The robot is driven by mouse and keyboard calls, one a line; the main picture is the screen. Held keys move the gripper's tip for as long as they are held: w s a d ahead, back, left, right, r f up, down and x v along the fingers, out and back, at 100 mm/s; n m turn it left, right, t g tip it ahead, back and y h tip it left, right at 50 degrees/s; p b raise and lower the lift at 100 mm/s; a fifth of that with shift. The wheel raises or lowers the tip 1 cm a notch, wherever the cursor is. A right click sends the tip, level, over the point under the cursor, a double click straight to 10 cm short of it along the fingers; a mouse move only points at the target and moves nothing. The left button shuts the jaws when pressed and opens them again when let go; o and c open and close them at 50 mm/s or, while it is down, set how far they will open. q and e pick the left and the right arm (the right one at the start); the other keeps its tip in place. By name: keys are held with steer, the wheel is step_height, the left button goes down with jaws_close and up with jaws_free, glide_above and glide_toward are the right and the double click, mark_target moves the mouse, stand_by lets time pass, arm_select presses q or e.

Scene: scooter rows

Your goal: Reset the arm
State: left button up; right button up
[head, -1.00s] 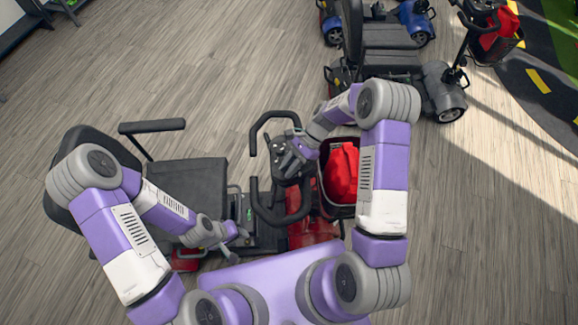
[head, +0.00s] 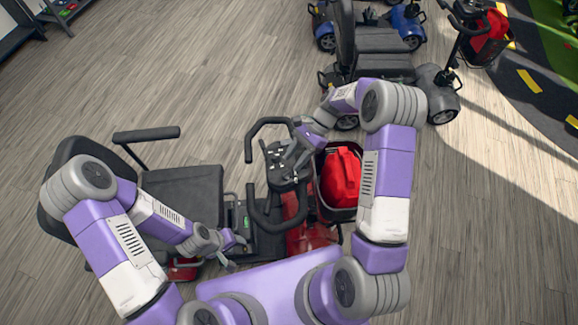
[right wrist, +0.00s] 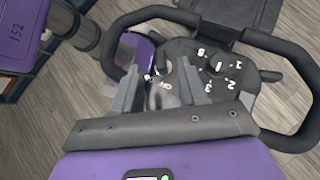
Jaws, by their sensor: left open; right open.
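The nearest scooter has a black seat (head: 182,192), looped handlebars (head: 264,219) and a dark control panel (head: 283,164). My right gripper (head: 291,161) is open over the far side of the panel. My left gripper (head: 236,252) is open and low, beside the seat's front edge. My right arm bends high at the elbow.
A black basket (head: 340,214) with a red bag (head: 341,176) sits at the scooter's front, close to my right arm. More scooters (head: 380,68) stand at the back. Wooden floor (head: 500,240) is clear on the right.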

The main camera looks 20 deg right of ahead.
steer(key=shift+w+d+r, duration=0.1)
steer(key=shift+d+r, duration=0.2)
stand_by(0.4)
